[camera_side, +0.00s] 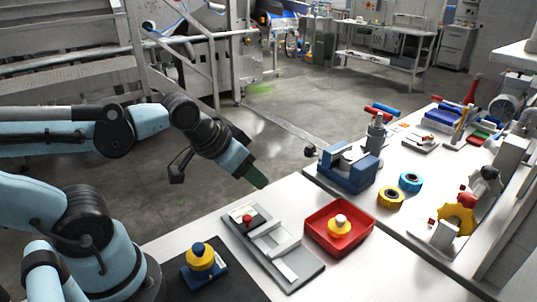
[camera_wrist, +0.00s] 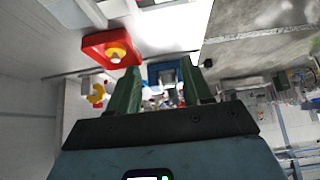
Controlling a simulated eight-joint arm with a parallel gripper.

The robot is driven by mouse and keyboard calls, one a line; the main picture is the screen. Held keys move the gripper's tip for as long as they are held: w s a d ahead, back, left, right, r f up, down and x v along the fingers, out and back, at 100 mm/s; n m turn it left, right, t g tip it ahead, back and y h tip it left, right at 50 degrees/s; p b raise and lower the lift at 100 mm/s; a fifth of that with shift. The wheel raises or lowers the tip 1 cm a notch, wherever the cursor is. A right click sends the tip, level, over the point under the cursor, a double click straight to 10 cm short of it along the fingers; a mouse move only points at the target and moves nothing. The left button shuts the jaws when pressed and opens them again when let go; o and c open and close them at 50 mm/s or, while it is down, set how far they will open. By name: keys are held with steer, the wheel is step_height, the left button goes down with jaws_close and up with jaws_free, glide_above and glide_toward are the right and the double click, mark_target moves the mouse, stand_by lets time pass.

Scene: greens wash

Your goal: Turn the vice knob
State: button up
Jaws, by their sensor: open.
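The vice (camera_side: 348,168) is blue with a grey jaw part and stands on the far bench near its left edge. Its black round knob (camera_side: 310,151) sticks out at the left end, over the bench edge. My gripper (camera_side: 258,182) is in the air above the near table, lower left of the knob in the side view and clear of it. In the wrist view my gripper (camera_wrist: 160,66) shows two green fingers spread apart with nothing held. The blue vice (camera_wrist: 168,74) appears between and beyond the fingers. A small dark shape right of them may be the knob (camera_wrist: 208,63).
A red tray (camera_side: 312,222) holds a yellow and white knobbed piece. A grey fixture plate (camera_side: 290,268) lies beside it. Blue (camera_side: 411,181) and yellow (camera_side: 390,197) rings lie right of the vice. The floor left of the vice is open.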

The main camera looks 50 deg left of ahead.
steer(key=w+a+r, duration=0.2)
steer(key=w+r, duration=0.2)
steer(key=w, duration=0.4)
steer(key=g, duration=0.3)
glide_above(309, 146)
steer(key=s, duration=0.4)
step_height(309, 146, down, 7)
steer(key=x, duration=1.1)
steer(key=shift+w+d+f, duration=0.1)
steer(key=shift+f, duration=0.2)
jaws_close()
